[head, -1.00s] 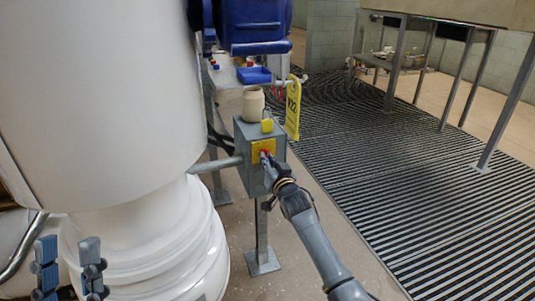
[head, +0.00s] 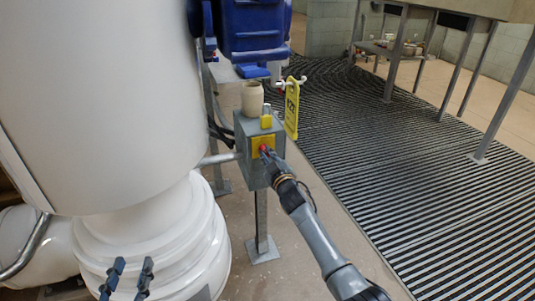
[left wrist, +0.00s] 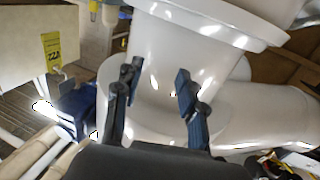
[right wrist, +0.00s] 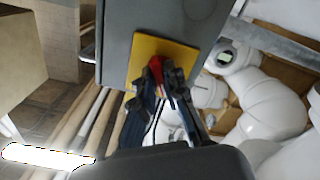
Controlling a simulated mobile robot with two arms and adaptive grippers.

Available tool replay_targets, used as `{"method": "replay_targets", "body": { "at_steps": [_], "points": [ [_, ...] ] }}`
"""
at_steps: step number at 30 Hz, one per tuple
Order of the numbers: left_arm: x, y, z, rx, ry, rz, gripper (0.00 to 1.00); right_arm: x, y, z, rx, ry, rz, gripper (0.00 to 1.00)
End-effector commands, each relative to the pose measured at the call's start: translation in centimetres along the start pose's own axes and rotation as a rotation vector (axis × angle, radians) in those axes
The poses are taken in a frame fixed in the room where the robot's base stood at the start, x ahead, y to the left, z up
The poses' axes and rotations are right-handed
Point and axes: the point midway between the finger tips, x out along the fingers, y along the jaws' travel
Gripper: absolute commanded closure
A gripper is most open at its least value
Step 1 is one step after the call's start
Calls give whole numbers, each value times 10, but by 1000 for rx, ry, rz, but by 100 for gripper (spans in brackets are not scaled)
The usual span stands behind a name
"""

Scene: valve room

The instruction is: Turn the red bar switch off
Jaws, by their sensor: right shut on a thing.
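The red bar switch (head: 264,148) sits on a yellow plate (head: 257,142) on the front of a grey box (head: 249,172) on a post. My right gripper (head: 267,154) is at the switch, with its fingers shut on it. In the right wrist view the red bar (right wrist: 155,66) shows between the dark fingers, which hide part of it, against the yellow plate (right wrist: 183,59). The bar's exact angle is hard to tell. My left gripper (head: 133,268) is open and empty at the lower left, in front of the white pipework; it also shows in the left wrist view (left wrist: 158,80).
A beige cup-like thing (head: 252,98) and a yellow padlock (head: 266,121) are on top of the box. A yellow tag (head: 292,108) hangs behind it. A large white tank (head: 100,110) fills the left. Dark ribbed floor (head: 400,175) lies open to the right.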

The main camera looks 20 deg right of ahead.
Motion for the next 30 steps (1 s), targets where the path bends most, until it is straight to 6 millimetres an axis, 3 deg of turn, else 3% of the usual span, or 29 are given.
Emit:
{"method": "replay_targets", "body": {
  "at_steps": [12,29,30],
  "points": [
    [-1,-1,8,1,-47,-3,60,0,0,1,-186,-1,-1,100],
    [-2,-1,9,0,-52,-3,60,0,0,1,-210,-1,-1,100],
    [-2,-1,9,0,-52,-3,60,0,0,1,-210,-1,-1,80]
  ]
}}
